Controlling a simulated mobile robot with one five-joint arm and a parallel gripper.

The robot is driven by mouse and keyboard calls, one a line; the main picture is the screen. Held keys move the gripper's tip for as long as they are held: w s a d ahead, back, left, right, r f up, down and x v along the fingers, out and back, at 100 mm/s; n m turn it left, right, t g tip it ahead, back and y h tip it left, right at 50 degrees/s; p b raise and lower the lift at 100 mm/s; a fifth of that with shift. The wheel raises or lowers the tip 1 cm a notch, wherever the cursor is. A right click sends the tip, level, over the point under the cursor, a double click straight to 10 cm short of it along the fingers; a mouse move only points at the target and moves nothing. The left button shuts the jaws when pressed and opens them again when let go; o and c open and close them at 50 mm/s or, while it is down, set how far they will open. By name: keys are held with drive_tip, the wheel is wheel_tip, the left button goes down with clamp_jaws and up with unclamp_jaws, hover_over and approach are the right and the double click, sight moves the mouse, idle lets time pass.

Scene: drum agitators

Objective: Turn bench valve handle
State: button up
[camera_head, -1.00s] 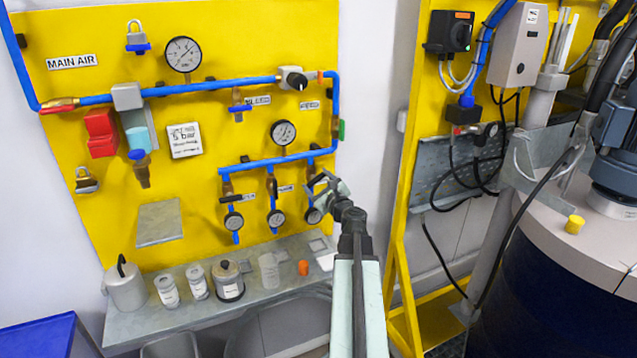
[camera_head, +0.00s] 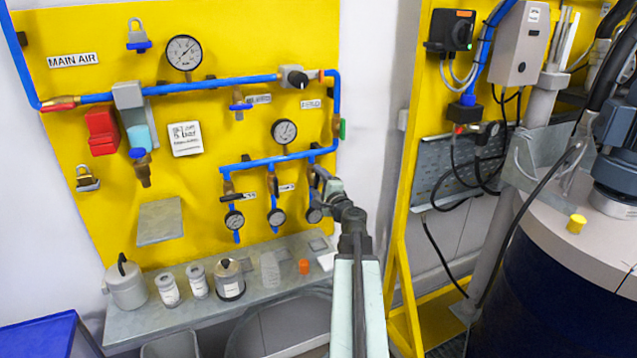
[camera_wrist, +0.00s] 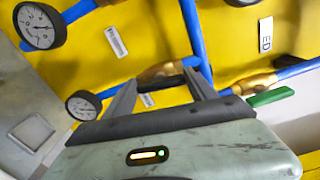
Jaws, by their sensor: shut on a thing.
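The bench valve is a brass body on a blue vertical pipe, third and rightmost of the row on the yellow panel. In the wrist view its brass body (camera_wrist: 160,72) lies just beyond the fingers, and its dark handle (camera_wrist: 172,82) shows between them. My gripper (camera_head: 318,178) reaches up to this valve in the head view and covers most of it. In the wrist view my gripper (camera_wrist: 163,88) is shut on the handle. The fingers and body hide part of the handle, so its exact angle cannot be told.
Small gauges (camera_head: 277,217) hang below the neighbouring valves. A blue pipe (camera_head: 280,159) runs just above. A green lever (camera_wrist: 270,96) is close on the right in the wrist view. Jars (camera_head: 230,279) stand on the grey shelf below. A yellow frame post (camera_head: 400,240) stands right of my arm.

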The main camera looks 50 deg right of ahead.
drive_tip(key=shift+f+n, duration=0.15)
drive_tip(key=shift+n, duration=0.65)
drive_tip(key=o, duration=1.4)
drive_tip(key=shift+c, duration=0.2)
